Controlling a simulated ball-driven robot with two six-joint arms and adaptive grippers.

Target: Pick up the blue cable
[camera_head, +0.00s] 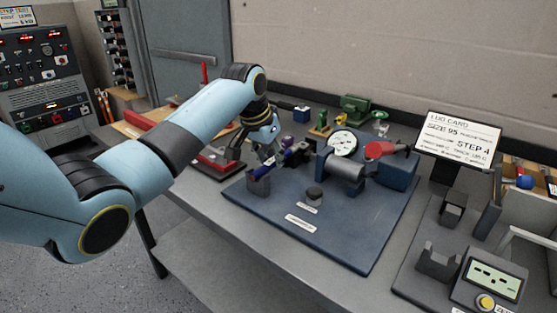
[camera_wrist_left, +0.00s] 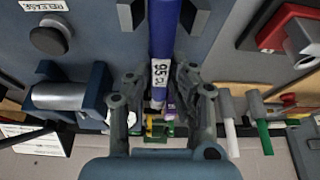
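The blue cable (camera_wrist_left: 162,30) runs straight up the middle of the left wrist view, with a white label reading 95 near its lower end. Dark cradle posts (camera_wrist_left: 192,14) stand on both sides of it. In the head view a short piece of the cable (camera_head: 264,170) shows at the front cradle, below my left gripper (camera_head: 268,153). My left gripper (camera_wrist_left: 160,82) is open, with one finger on each side of the cable near the label. Gaps show between the fingers and the cable. My right gripper is out of view.
A red-topped device (camera_head: 213,163) is left of the board. A sign (camera_head: 457,137) stands at right.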

